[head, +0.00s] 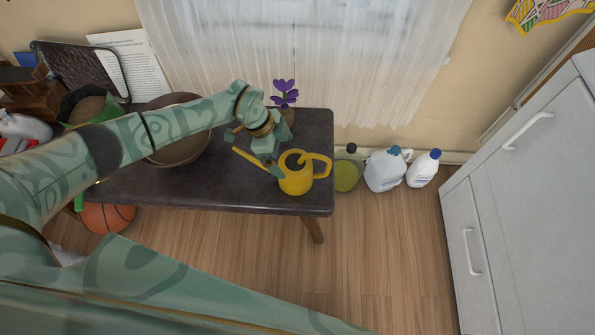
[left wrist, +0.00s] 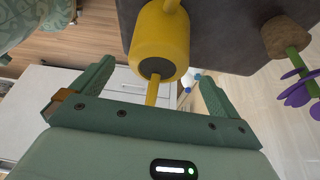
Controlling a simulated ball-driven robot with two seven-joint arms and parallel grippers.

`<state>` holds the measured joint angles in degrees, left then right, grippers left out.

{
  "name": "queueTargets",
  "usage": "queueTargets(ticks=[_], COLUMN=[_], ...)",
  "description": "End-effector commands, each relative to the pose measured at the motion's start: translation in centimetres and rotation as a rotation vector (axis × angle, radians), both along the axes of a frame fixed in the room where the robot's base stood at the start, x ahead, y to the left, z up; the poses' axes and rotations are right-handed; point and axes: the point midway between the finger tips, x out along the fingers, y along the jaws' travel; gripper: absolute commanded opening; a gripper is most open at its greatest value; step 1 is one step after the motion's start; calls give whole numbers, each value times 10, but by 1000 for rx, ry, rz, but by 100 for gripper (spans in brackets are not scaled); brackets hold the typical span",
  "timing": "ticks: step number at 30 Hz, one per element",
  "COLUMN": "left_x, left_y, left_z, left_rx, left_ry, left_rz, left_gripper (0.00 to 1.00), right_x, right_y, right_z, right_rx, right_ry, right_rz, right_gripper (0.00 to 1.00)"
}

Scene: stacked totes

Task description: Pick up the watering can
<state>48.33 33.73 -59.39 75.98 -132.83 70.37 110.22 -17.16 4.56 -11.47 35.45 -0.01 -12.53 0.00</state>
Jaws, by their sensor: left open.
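The yellow watering can (head: 297,183) stands at the front right corner of the dark table (head: 215,193). Its spout points left and its loop handle right in the head view. My left gripper (head: 254,156) is over the table, just left of the can and close to its spout; part of the gripper is hidden by its own wrist. In the left wrist view my left gripper (left wrist: 155,76) is open, with the can (left wrist: 160,42) showing between and beyond its fingers. I see no grip on the can. My right gripper is not in view.
A purple flower in a cork-coloured pot (left wrist: 286,37) stands behind the can. A large round bowl (head: 178,151) is on the table, partly behind my left arm. Several bottles, including a white jug (head: 384,172), stand on the floor right of the table. A white cabinet (head: 530,190) is at right.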

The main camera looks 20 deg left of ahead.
Motion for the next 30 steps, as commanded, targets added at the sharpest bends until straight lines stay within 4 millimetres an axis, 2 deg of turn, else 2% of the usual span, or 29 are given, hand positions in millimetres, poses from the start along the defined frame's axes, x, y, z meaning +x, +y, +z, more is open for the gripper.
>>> queueTargets(ticks=[1, 8, 15, 18, 25, 26, 30], left_x=[0, 2, 4, 5, 6, 6, 6], left_y=[-4, -12, -23, -27, -28, -28, -28], left_z=[-15, -30, -69, -75, -72, -72, -72], left_rx=[-2, -3, -3, -3, -3, -3, -3], left_ry=[5, 0, 3, 2, -4, -4, -4], left_rz=[-1, -2, -4, -2, -2, -2, -2], left_gripper=[100, 100, 100, 100, 100, 97, 58], right_x=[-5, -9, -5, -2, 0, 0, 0], right_y=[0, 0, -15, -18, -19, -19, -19], right_z=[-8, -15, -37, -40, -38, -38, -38], right_rx=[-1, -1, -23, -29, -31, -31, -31], right_ry=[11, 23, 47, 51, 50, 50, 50], right_rz=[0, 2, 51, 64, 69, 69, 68], right_gripper=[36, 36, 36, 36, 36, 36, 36])
